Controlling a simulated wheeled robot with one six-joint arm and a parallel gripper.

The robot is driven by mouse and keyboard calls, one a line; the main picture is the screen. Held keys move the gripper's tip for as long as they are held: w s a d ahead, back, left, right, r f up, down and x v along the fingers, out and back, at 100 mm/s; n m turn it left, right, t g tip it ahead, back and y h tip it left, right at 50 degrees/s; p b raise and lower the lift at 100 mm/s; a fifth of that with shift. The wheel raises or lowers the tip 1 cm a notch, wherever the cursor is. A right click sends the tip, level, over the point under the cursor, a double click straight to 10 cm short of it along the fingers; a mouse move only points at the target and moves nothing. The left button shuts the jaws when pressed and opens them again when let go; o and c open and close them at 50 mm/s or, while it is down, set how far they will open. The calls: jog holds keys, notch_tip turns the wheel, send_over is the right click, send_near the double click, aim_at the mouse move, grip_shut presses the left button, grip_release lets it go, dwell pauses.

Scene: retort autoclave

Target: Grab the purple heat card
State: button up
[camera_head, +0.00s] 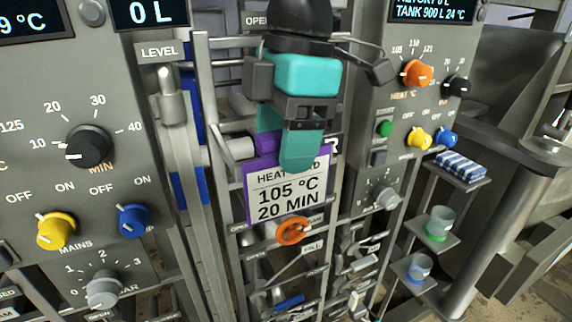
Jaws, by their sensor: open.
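The purple heat card (285,196) hangs upright in the middle of the view, on the narrow rack between two control panels. It has a purple edge and a white face reading 105 °C, 20 MIN. A purple part (266,147) shows at its top. My gripper (285,150), teal and black, points down at the card's top and is open. Its nearer teal finger overlaps the card's upper face and hides part of the heading. The other finger shows a little to the left, partly hidden. I cannot tell whether either finger touches the card.
An orange valve knob (293,231) sits just below the card. The left panel (115,110) and right panel (370,140), with knobs, flank the rack closely. At right, small shelves hold a blue striped pack (461,166) and two cups (441,222). Levers fill the lower rack.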

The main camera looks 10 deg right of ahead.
jog(key=c, duration=1)
jog(key=shift+r, duration=0.15)
